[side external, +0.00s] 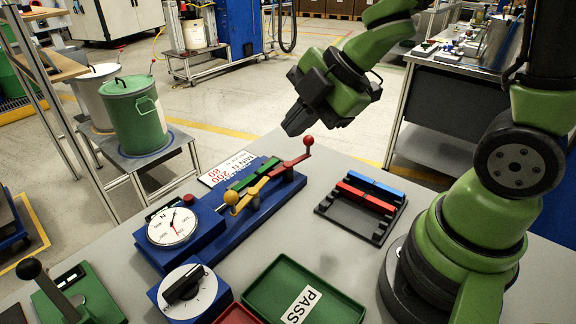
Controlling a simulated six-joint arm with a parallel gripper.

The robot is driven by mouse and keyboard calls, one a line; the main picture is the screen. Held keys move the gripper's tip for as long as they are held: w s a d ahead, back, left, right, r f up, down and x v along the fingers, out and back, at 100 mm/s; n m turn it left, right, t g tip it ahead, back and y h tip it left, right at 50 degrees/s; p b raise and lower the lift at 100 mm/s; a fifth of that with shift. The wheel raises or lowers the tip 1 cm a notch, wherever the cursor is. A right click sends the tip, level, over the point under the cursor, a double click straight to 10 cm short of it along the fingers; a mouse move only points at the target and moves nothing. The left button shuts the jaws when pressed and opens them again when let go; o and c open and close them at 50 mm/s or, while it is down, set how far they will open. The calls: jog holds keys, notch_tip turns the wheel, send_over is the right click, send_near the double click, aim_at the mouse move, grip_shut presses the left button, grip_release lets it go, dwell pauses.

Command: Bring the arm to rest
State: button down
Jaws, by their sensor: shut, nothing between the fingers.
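My gripper (295,124) is black and hangs from my green arm above the back of the grey table (345,160). Its fingers are together with nothing between them, pointing down and to the left. It is apart from everything on the table. The nearest thing below it is a red ball-topped lever (308,141) at the back end of the blue fixture (245,220).
The blue fixture carries a dial gauge (172,227) and a yellow lever (250,194). A black rack (347,216) holds red and blue bars. A green PASS tray (262,290), a knob box (187,290) and a lever box (75,295) stand in front. Table between rack and fixture is clear.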

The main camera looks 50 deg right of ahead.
jog(key=s+d+r+m+t+h, duration=0.25)
jog(key=d+r+m+h, duration=0.4)
jog(key=r+m, duration=0.4)
jog(key=s+a+m+g+y, duration=0.1)
jog(key=s+a+m+y, duration=0.3)
jog(key=s+a+m, duration=0.2)
jog(key=s+m, duration=0.2)
jog(key=m, duration=0.2)
jog(key=shift+s+g+y, duration=0.35)
jog(key=shift+s, duration=0.05)
